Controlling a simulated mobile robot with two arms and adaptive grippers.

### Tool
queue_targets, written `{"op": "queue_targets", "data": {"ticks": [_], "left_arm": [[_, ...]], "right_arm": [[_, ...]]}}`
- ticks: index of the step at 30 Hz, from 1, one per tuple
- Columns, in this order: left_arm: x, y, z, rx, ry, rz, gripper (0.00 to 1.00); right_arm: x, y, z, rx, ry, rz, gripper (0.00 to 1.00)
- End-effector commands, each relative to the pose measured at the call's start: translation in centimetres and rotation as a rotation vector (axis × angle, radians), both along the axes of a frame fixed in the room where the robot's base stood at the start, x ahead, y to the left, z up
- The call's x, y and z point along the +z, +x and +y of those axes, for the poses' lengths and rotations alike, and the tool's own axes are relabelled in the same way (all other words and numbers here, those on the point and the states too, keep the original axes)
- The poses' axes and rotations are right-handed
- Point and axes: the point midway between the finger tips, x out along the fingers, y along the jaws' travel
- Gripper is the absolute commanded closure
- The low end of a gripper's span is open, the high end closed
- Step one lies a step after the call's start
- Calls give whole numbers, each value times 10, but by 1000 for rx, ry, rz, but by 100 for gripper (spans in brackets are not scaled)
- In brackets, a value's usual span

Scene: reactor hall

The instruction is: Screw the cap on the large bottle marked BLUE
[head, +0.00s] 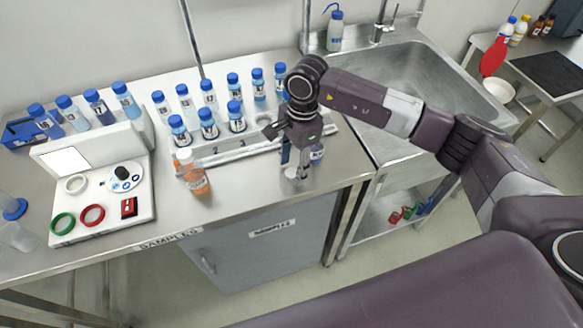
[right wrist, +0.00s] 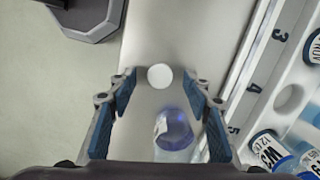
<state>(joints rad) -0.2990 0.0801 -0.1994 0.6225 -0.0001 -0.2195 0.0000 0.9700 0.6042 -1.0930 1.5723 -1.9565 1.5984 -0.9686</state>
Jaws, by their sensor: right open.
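A bottle with blue-violet contents (head: 317,154) stands on the steel bench, partly hidden behind my right gripper. In the right wrist view this bottle (right wrist: 174,133) has no cap on it; its white label is not readable. A small round white cap (head: 291,173) lies on the bench in front of the bottle. My right gripper (head: 296,165) points down over the cap, open and empty. In the right wrist view the cap (right wrist: 159,76) shows between the two blue-padded fingertips, apart from both. My left gripper is out of view.
A numbered rack (head: 240,146) with several blue-capped bottles stands behind. An orange bottle (head: 194,181) stands to the left, near a white tray (head: 140,201) with rings. The sink (head: 415,85) is at the right. The bench between orange bottle and gripper is clear.

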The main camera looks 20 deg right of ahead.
Motion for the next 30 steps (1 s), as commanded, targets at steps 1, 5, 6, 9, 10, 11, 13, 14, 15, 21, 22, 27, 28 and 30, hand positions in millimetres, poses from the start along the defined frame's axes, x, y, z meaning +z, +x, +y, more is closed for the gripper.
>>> {"op": "queue_targets", "data": {"ticks": [1,5,6,9,10,11,13,14,15,21,22,27,28,30], "left_arm": [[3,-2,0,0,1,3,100],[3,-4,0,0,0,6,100],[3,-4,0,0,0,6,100],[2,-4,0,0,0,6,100],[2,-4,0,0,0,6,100],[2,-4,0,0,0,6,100],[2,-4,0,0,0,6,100],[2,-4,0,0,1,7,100],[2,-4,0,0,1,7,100],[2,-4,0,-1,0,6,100],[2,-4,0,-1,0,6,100],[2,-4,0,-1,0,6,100],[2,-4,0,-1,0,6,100],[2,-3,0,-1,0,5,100]], "right_arm": [[-4,-1,1,0,0,3,54],[-9,0,1,1,0,-1,54],[-9,0,1,1,-1,-1,54],[-10,0,1,1,0,-1,54],[-9,0,1,1,0,-1,54],[-9,0,1,1,0,-1,54],[-9,0,1,1,0,-1,54],[-9,0,1,1,0,-1,57],[-9,0,1,1,0,-1,61],[-9,0,1,1,0,-1,83],[-9,0,1,1,0,0,83],[-9,0,1,1,0,0,83],[-9,0,1,1,0,0,83],[-9,0,1,1,0,-1,83]]}}
